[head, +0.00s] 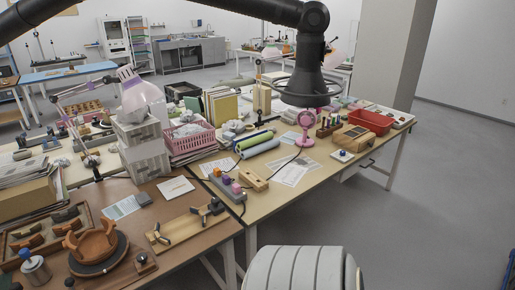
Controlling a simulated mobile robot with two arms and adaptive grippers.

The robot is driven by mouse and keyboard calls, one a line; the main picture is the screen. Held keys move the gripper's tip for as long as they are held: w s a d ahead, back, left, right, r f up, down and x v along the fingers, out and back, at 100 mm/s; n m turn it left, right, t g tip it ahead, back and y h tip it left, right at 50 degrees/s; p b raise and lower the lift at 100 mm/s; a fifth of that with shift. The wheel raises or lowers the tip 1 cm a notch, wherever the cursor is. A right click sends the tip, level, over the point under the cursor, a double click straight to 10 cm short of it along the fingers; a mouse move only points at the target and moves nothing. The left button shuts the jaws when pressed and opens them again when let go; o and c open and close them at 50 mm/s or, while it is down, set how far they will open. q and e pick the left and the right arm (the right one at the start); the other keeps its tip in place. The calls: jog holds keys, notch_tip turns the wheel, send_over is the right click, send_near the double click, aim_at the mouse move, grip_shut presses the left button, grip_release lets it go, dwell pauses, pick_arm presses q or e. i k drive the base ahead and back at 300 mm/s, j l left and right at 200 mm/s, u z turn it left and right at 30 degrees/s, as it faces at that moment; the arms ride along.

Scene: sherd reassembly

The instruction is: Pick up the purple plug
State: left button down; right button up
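The purple plug (226,180) is a small block in the light power strip (220,189), which lies near the front edge of the light wooden table. It sits between an orange plug (217,172) and a pink plug (237,188). I cannot make out its prongs at this size. Neither of my grippers can be made out in the head view, and nothing is seen touching the plug.
A wooden block (254,181) lies just right of the strip, with a black cable beside it. A pink basket (190,140) stands behind. Left of it is a brown table (182,277) with a clamp board (187,228). The grey floor (430,225) at right is open.

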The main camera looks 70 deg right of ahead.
aim_at(226, 179)
jog(key=z, duration=2.05)
